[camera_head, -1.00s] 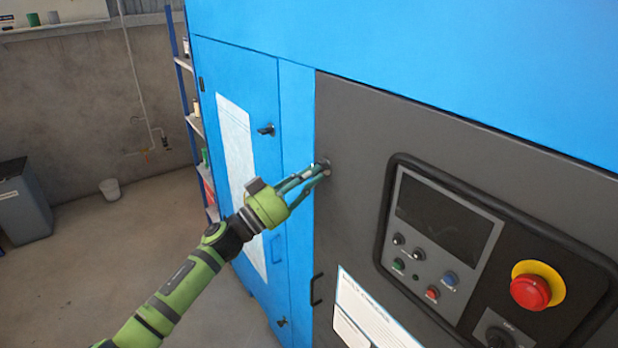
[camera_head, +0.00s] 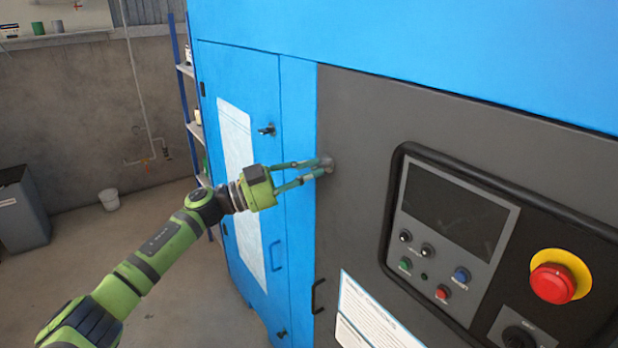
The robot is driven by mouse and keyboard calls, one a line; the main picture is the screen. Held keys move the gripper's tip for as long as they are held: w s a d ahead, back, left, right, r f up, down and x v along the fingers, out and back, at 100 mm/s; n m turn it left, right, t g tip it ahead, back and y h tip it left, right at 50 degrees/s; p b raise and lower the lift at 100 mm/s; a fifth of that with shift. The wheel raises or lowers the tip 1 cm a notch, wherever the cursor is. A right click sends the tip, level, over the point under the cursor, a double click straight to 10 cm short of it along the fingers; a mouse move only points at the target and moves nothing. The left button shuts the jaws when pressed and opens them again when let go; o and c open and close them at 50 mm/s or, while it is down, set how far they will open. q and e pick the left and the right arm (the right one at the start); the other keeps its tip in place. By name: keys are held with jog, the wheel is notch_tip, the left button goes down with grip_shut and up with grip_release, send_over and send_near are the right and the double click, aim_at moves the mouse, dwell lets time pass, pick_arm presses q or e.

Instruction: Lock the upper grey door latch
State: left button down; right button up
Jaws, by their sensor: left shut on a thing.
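The grey door (camera_head: 358,215) stands closed on the front of the blue cabinet. Its upper latch (camera_head: 328,164) is a small dark piece at the door's upper left edge, mostly hidden by my fingertips. My left gripper (camera_head: 321,167) comes in from the left and is shut on the upper latch. The latch's exact angle cannot be made out. My right gripper is not in view.
The blue door (camera_head: 247,105) to the left has its own black latch (camera_head: 266,130). A control panel with a red emergency button (camera_head: 552,283) projects at the right.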

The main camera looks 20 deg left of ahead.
pick_arm(q)
jog(key=m, duration=0.2)
jog(key=m+g, duration=0.1)
jog(key=m, duration=0.1)
jog(key=shift+a+r, duration=0.15)
jog(key=shift+r, duration=0.2)
jog(key=shift+m+g+y, duration=0.5)
jog(key=shift+m+y, duration=0.2)
jog(key=shift+m, duration=1)
jog(key=shift+f, duration=0.1)
jog(key=c, duration=1.3)
grip_release()
jog(key=shift+o, duration=0.4)
